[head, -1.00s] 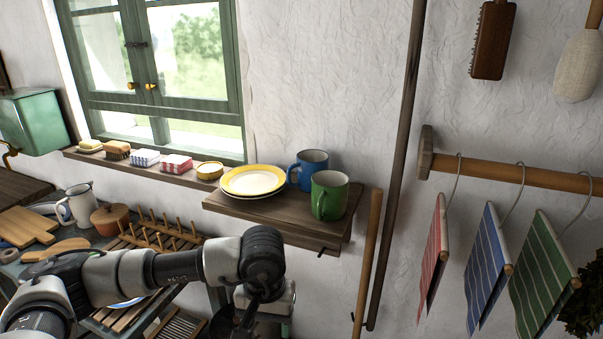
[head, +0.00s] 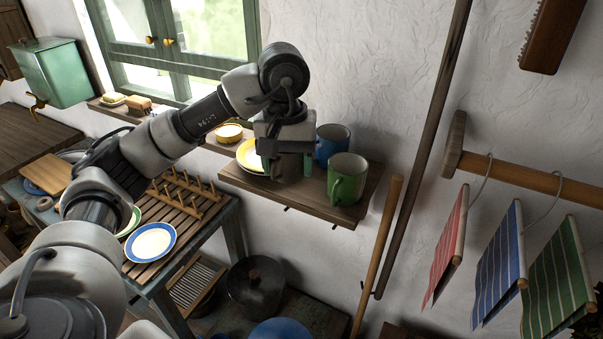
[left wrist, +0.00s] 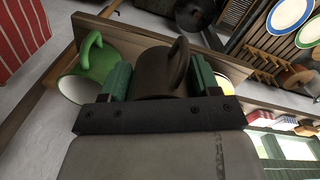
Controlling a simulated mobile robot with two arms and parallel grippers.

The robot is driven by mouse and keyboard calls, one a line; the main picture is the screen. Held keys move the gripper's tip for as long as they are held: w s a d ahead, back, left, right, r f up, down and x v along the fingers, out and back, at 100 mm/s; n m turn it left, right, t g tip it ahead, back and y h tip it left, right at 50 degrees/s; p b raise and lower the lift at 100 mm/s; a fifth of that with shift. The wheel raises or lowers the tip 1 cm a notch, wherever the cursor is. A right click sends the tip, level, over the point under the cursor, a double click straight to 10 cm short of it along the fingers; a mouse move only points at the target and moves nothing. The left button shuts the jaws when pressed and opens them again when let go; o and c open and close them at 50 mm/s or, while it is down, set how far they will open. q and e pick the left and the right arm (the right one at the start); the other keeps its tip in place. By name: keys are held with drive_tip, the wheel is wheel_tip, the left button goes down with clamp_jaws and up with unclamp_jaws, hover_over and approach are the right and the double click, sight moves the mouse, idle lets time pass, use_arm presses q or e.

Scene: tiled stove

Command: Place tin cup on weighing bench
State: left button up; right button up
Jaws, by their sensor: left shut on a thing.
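My left gripper (head: 287,163) is at the wall shelf (head: 236,178), in front of the yellow-rimmed plate and left of the green mug. In the left wrist view, its green-padded fingers (left wrist: 160,78) are shut on a dark grey-brown cup (left wrist: 161,68), which I take as the tin cup. The cup's handle points up and away from the gripper. In the head view the cup (head: 286,171) is partly hidden by the gripper. I cannot tell whether it touches the shelf. I cannot tell which surface is the weighing bench. My right gripper is not in view.
A green mug (head: 347,180) and a blue mug (head: 330,143) stand close on the shelf's right part. A wooden pole (head: 376,255) stands just right of the shelf. A plate rack (head: 160,215) is below left.

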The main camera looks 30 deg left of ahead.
use_arm(q)
drive_tip(key=p, duration=0.1)
hover_over(301, 192)
wheel_tip(301, 192, down, 2)
drive_tip(key=shift+f, duration=0.1)
wheel_tip(301, 192, down, 4)
drive_tip(key=shift+r+p, duration=0.15)
drive_tip(key=shift+p, duration=0.8)
drive_tip(key=shift+f, duration=0.25)
drive_tip(key=shift+f, duration=0.1)
drive_tip(key=shift+f, duration=0.15)
drive_tip(key=o, duration=0.6)
drive_tip(key=shift+o, duration=0.2)
